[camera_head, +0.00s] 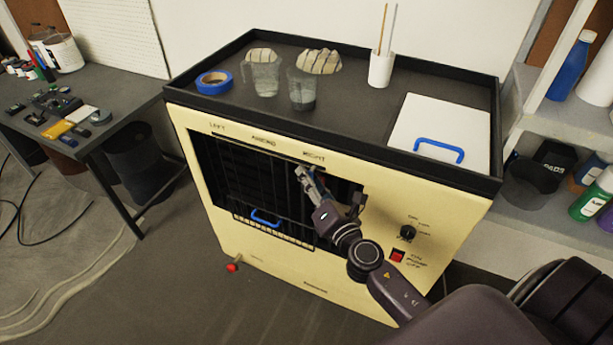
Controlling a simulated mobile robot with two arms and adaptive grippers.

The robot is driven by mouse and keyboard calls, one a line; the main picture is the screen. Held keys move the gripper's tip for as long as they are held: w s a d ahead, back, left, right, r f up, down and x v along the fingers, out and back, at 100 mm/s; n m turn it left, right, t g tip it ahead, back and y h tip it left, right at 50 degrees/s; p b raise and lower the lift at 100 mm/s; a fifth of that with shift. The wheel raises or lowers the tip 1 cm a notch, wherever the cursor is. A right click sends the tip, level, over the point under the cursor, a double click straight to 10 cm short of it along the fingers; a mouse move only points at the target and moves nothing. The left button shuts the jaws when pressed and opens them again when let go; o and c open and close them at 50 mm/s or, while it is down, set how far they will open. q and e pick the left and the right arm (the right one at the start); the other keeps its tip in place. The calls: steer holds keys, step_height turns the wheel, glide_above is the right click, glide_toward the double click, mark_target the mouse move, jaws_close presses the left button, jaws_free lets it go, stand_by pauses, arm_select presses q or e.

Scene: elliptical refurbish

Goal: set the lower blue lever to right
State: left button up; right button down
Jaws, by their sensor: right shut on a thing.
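The cream cabinet (230,255) has a dark front opening under labels that appear to read LEFT, a middle word and RIGHT. A blue handle (265,217) sits low on the grille in this opening, left of my right gripper. My right gripper (330,187) reaches into the right part of the opening, below the RIGHT label. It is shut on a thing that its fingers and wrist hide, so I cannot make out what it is. Another blue handle (439,150) is on a white lid on top of the cabinet. My left gripper is not in view.
The cabinet top holds blue tape (214,82), two clear beakers and a white cup (381,68) with sticks. A black knob (407,233) and a red switch (397,256) are right of my wrist. A workbench (125,95) stands left, shelves right.

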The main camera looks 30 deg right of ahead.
steer(key=c, duration=2)
jaws_free()
steer(key=shift+s+d+r, duration=0.1)
steer(key=shift+d, duration=0.2)
steer(key=shift+s+a, duration=0.1)
steer(key=shift+s, duration=0.25)
steer(key=s, duration=1.1)
steer(key=shift+s+a, duration=0.15)
steer(key=shift+s, duration=0.1)
